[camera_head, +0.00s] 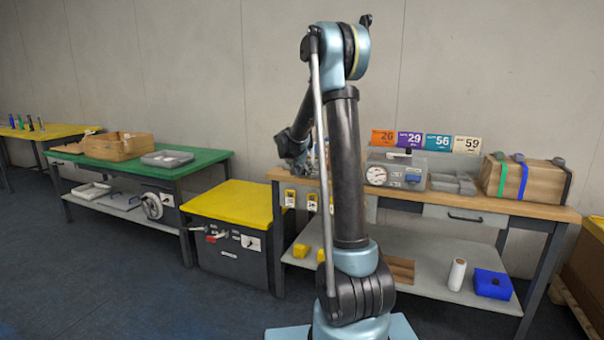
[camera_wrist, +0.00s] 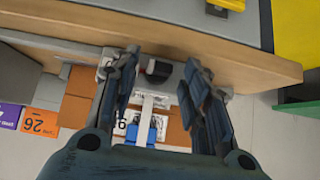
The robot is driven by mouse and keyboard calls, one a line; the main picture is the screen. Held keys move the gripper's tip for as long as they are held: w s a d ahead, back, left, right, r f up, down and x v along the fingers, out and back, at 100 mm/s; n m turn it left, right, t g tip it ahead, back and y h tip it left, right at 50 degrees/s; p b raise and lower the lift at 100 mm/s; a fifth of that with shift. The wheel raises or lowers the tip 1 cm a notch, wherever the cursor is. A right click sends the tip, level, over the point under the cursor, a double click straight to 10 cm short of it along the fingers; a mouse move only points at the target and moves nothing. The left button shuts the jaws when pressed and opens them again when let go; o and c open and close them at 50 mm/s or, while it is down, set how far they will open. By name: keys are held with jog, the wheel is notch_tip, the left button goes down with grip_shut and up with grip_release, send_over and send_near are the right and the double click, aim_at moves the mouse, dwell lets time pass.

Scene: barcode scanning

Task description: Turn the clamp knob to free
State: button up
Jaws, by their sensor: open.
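A black knob (camera_wrist: 157,69) with a dark red patch shows in the wrist view, near the wooden bench's edge. It appears to be the clamp knob. My gripper (camera_wrist: 160,64) is open, with one finger on each side of the knob in this view. I cannot tell whether either finger touches it. A pale bar and a blue part (camera_wrist: 143,131) show below the knob, between the fingers. What the knob is set to cannot be read. In the head view, my arm mostly hides this spot on the bench.
The wooden bench (camera_head: 545,210) carries a grey gauge box (camera_head: 411,168), a grey tray (camera_head: 452,184) and a strapped wooden box (camera_head: 525,180). Number signs (camera_head: 425,141) stand behind. A yellow-topped cabinet (camera_head: 232,203) and a green table (camera_head: 205,157) stand to the left.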

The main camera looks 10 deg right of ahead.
grip_shut()
jog(key=shift+a, duration=0.1)
jog(key=shift+w+a+n+g+h, duration=0.2)
jog(key=shift+n+g+h, duration=0.2)
jog(key=shift+h, duration=0.4)
jog(key=n+h, duration=0.1)
jog(key=h, duration=0.1)
jog(key=a+n+g+h, duration=0.1)
jog(key=n+h, duration=0.1)
jog(key=f+n+g+h, duration=0.1)
jog(key=h, duration=0.2)
jog(key=shift+w+a+f+n, duration=0.1)
jog(key=shift+w+a+n, duration=0.2)
jog(key=shift+w, duration=0.1)
